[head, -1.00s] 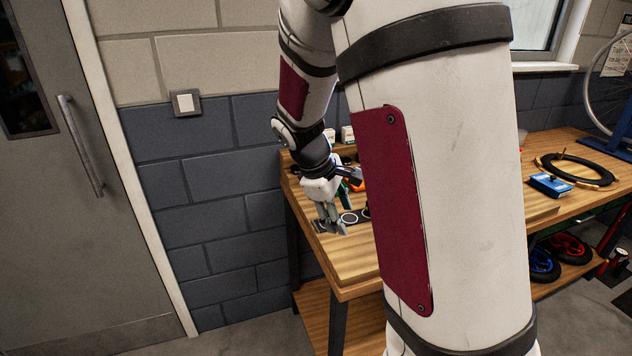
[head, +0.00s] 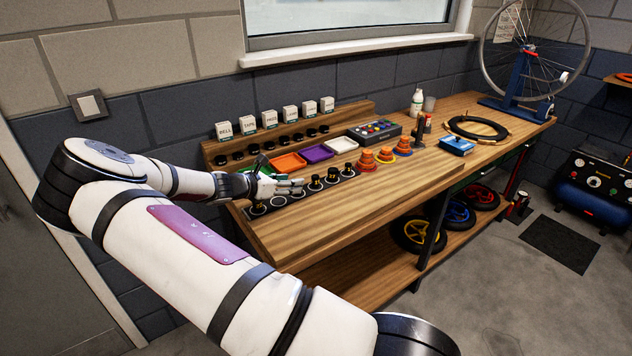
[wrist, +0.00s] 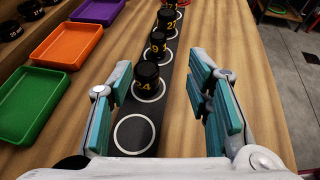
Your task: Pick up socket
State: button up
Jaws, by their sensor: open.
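Black sockets with yellow numbers stand upright on white circles along a dark strip (wrist: 134,152). The nearest in the wrist view, marked 24, is a socket (wrist: 147,80); a second socket (wrist: 158,44) and others stand in line behind it. The row also shows in the head view, for example one socket (head: 315,182). My gripper (wrist: 160,82) is open and empty. Its teal-padded fingers are spread either side of the strip, apart from the sockets. In the head view my gripper (head: 290,187) is low at the row's left end, partly hiding it.
Green (wrist: 32,102), orange (wrist: 67,53) and purple trays lie left of the strip. A white tray (head: 341,145), a stepped rack with small labelled boxes (head: 269,119), and orange cone stacks (head: 385,155) are near. The bench front (head: 370,205) is clear.

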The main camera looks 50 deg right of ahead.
aim_at(313, 177)
jog(key=x, duration=0.7)
jog(key=shift+d+f, duration=0.1)
jog(key=shift+d, duration=0.15)
jog(key=shift+r+p+x, duration=0.2)
jog(key=shift+p+x, duration=0.25)
jog(key=shift+x, duration=2.2)
jog(key=shift+w+d, duration=0.1)
jog(key=shift+c, duration=0.2)
grip_shut()
